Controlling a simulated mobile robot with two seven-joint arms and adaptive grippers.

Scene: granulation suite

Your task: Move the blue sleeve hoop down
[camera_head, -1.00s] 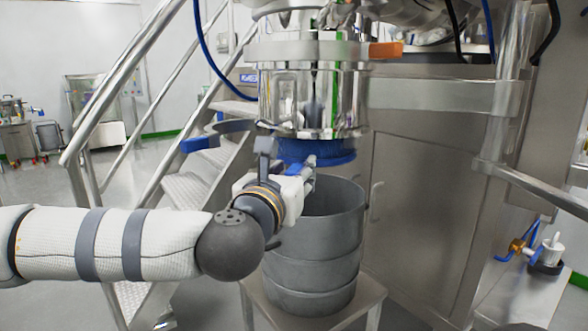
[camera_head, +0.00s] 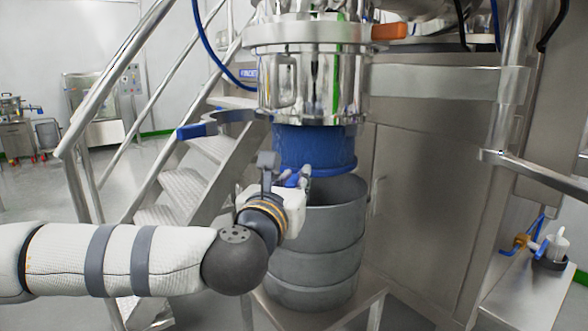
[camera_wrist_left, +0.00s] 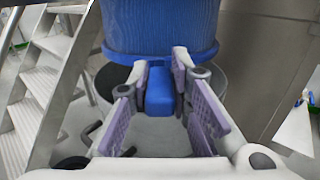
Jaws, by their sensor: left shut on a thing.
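The blue sleeve (camera_head: 312,145) hangs from the shiny metal outlet (camera_head: 312,85) and ends in the blue hoop (camera_head: 330,169) at its lower edge. The hoop is just above the near rim of the grey drum (camera_head: 315,250), over its opening. In the left wrist view the sleeve (camera_wrist_left: 160,25) fills the top, and a blue handle (camera_wrist_left: 160,92) sticks out from the hoop toward me. My left gripper (camera_head: 300,178) is shut on this handle; its purple-padded fingers (camera_wrist_left: 160,72) stand on either side of it. My right gripper is out of view.
The drum stands on a metal stand (camera_head: 262,308). Metal stairs with handrails (camera_head: 205,150) are at the left. An open clamp ring with a blue handle (camera_head: 197,130) juts out left of the outlet. A steel cabinet (camera_head: 420,200) and a rail (camera_head: 535,175) bound the right side.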

